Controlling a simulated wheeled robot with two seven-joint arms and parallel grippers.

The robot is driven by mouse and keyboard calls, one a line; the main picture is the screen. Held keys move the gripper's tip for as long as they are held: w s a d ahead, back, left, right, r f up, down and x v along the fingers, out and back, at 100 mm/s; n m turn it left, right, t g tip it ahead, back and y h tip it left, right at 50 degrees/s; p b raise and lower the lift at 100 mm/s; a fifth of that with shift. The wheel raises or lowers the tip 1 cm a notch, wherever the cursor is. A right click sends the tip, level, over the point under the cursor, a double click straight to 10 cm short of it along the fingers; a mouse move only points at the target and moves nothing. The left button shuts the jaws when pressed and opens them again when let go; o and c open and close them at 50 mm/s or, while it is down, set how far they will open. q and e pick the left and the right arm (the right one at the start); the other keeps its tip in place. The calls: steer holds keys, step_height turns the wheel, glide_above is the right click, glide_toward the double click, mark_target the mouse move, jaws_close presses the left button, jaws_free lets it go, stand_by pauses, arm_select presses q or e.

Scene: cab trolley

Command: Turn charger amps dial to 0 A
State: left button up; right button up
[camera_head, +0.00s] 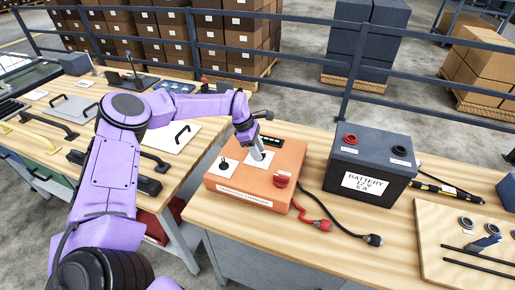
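The orange battery charger (235,185) sits on the wooden bench, with a white label on its front edge. Its top carries a dark display (269,141), a small black knob on a white plate (224,165), a red knob (281,181) and a white plate (266,162) in the middle. My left gripper (258,153) points down at this middle plate from the upper left. Its fingertips are at or just above the plate. They hide whatever dial is there, and I cannot make out a dial reading or whether the fingers are closed. My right gripper is not in view.
A dark battery (370,165) stands close to the charger's right. Red and black cables with clamps (323,225) lie in front of it. A wooden board (440,235) with tools is at the right. Panels with handles (175,136) lie at the left. A railing (345,100) runs behind.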

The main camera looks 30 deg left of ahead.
arm_select(q)
steer(key=shift+s+r, duration=0.15)
steer(key=shift+s, duration=0.05)
steer(key=c, duration=0.4)
jaws_close()
